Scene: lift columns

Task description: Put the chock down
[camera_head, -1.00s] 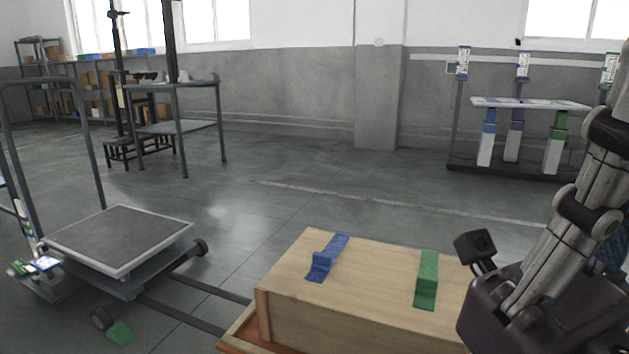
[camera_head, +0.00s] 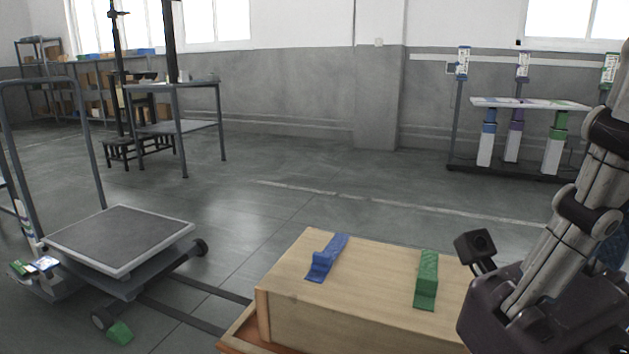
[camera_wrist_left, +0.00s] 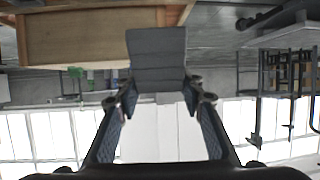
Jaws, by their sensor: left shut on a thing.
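In the left wrist view a grey block-like piece, which I take for the chock (camera_wrist_left: 157,58), is between the fingertips of my left gripper (camera_wrist_left: 158,88). The gripper is shut on it. Its face towards the camera is flat with faint cross lines, and its far side is hidden. My left gripper does not show in the head view. My right arm comes in at the right of the head view, but its fingers are not in sight.
A wooden box (camera_head: 330,325) in front carries a blue stepped piece (camera_head: 327,258) and a green stepped piece (camera_head: 427,280). A platform cart (camera_head: 120,272) stands at left, with a green wedge (camera_head: 120,333) by its wheel.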

